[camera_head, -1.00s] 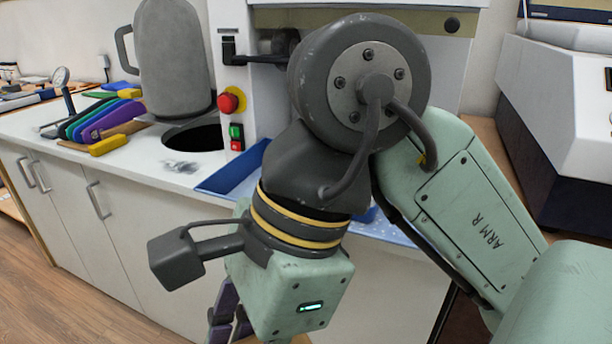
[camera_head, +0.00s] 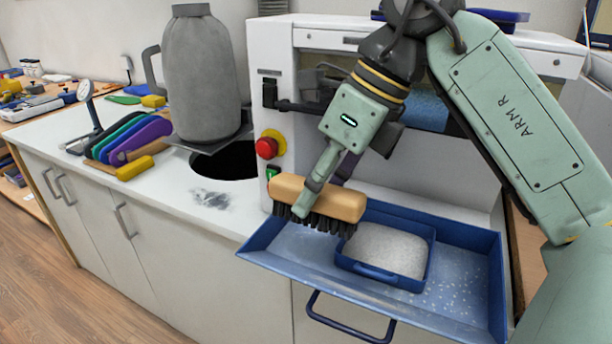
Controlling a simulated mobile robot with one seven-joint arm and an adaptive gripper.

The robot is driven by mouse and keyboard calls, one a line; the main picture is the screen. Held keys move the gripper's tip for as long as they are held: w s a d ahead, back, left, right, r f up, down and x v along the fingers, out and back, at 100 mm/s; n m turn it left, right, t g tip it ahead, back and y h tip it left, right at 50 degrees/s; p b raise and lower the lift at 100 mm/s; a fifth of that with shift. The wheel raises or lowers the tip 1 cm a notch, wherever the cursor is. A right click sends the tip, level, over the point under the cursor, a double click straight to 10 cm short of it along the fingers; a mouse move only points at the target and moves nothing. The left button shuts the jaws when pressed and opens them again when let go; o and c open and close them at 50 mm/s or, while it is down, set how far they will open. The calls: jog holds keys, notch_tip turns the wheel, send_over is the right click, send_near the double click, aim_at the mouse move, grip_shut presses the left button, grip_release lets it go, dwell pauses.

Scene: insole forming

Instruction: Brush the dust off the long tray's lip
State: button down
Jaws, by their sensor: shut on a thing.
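The long blue tray (camera_head: 290,262) sticks out from the front of the white machine, with pale streaks along its floor and front side and white specks toward its right end. My gripper (camera_head: 310,205) is shut on a brush (camera_head: 345,206) with a tan wooden body and black bristles. The brush is over the tray's left part, bristles facing down. I cannot tell whether the bristles touch the tray. A smaller blue box (camera_head: 378,276) full of pale grains sits inside the tray, just right of the brush. Part of the tray's back side is hidden behind the brush and the box.
A blue handle (camera_head: 348,322) hangs below the tray's front. A red button (camera_head: 267,147) is on the machine's left post. A grey jug (camera_head: 200,80) stands behind a round hole (camera_head: 226,161) in the counter. A dark dust smudge (camera_head: 212,197) and coloured insoles (camera_head: 130,135) lie left.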

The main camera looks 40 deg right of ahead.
jog(key=shift+s+f+b, duration=0.1)
jog(key=shift+f+b, duration=0.4)
jog(key=shift+f, duration=0.25)
notch_tip(320, 180, down, 6)
jog(key=b, duration=0.4)
jog(key=shift+f+b, duration=0.15)
jog(key=shift+b, duration=0.2)
jog(key=shift+f+b, duration=0.7)
jog(key=shift+f, duration=0.15)
jog(key=shift+s, duration=0.1)
